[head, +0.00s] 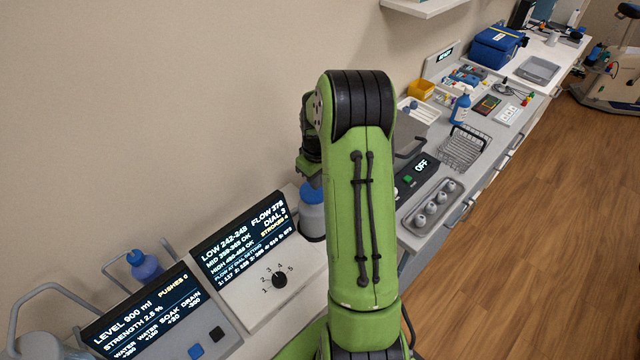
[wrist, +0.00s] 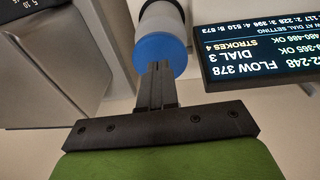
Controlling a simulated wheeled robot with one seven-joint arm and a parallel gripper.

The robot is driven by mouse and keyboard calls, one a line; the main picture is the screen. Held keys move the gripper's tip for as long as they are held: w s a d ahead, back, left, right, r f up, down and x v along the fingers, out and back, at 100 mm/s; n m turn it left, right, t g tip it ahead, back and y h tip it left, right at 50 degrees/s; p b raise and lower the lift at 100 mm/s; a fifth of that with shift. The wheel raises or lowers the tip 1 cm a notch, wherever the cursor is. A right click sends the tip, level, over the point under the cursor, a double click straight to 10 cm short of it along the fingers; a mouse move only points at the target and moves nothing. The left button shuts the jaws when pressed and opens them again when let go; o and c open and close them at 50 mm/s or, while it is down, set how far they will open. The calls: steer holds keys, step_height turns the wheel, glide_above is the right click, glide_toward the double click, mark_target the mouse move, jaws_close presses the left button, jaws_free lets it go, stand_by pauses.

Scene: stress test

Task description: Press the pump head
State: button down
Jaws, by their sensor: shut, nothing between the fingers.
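The pump head is a blue round cap (head: 312,193) on a pale bottle (head: 312,217), standing beside the flow panel, left of my arm. It shows in the wrist view as a blue disc (wrist: 160,52) with the pale body behind it. My gripper (wrist: 158,68) is shut and empty, its fingertips overlapping the disc's edge; I cannot tell whether they touch. In the head view my arm hides most of the gripper. The flow panel's screen (head: 240,238) reads FLOW 378, DIAL 3, STROKES 4, with MID and HIGH marked OK. Its black dial (head: 279,281) sits below.
A second panel (head: 146,310) at the lower left reads LEVEL 900 ml, PUSHES 0. A blue-topped container (head: 146,265) stands behind it. Right of my arm are a box reading OFF (head: 418,168) and a grey tray (head: 433,206). The wall is close behind.

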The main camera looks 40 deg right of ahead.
mark_target(315, 196)
step_height(315, 196, up, 8)
steer(key=shift+s+a+r, duration=0.15)
steer(key=shift+s+a, duration=0.1)
steer(key=shift+a, duration=0.1)
stand_by(0.6)
steer(key=s+a+r+t, duration=0.2)
steer(key=s+a+r, duration=0.3)
steer(key=a+r, duration=0.75)
steer(key=s+a+f+t, duration=0.1)
steer(key=s+a+t, duration=0.1)
steer(key=s+a, duration=0.9)
steer(key=s, duration=0.3)
steer(key=shift+s+a, duration=0.35)
steer(key=shift+a, duration=0.05)
